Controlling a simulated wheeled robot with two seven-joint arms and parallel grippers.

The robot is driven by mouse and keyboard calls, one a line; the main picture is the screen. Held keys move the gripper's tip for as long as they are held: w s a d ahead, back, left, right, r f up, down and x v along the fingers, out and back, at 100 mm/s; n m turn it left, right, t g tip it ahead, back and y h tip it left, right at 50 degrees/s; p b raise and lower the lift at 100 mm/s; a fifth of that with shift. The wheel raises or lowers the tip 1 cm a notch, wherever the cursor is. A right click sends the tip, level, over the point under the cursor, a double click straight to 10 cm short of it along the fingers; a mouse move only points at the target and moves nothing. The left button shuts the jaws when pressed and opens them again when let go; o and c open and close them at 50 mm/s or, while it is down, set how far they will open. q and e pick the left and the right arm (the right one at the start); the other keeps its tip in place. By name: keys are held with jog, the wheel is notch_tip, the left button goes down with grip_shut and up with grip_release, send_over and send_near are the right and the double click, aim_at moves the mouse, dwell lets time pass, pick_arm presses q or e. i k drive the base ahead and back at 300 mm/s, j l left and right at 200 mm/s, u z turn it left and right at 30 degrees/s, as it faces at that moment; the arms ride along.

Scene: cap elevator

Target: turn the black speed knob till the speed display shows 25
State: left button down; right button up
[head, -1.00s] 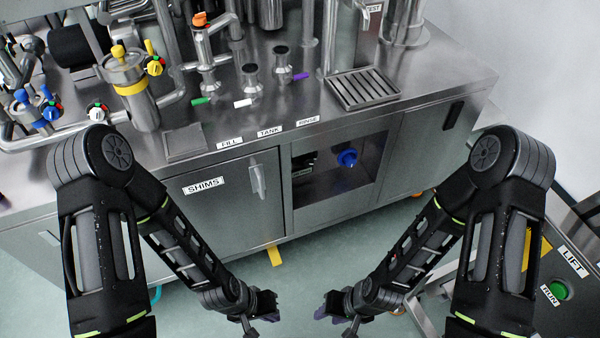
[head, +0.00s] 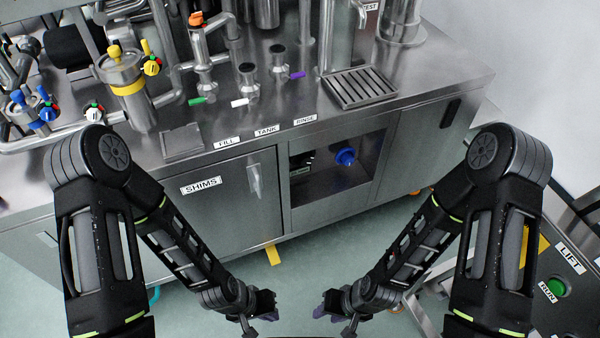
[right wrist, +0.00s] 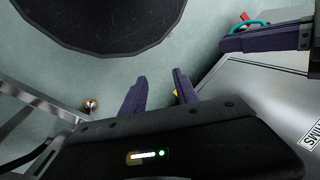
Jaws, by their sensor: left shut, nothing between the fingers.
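I cannot make out the black speed knob or the speed display in either view. A control panel labelled LIFT (head: 570,258) with a green RUN button (head: 555,287) stands at the right edge of the head view, partly hidden behind my right arm. My left gripper (head: 268,304) is low at the bottom centre of the head view, shut and empty. My right gripper (head: 322,307) is beside it on the right, apart from it. In the right wrist view the right gripper's fingers (right wrist: 160,88) are spread with nothing between them. Both grippers are away from the panel.
A steel cabinet (head: 232,205) marked SHIMS carries pipes, valves and a drain grate (head: 358,88). An open bay in its front holds a blue part (head: 344,157). Green floor (head: 300,270) lies clear between the cabinet and my grippers.

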aim_at(305, 159)
jog(key=j+u, duration=0.4)
jog(key=i+j+u, duration=0.15)
jog(key=j+u, duration=0.2)
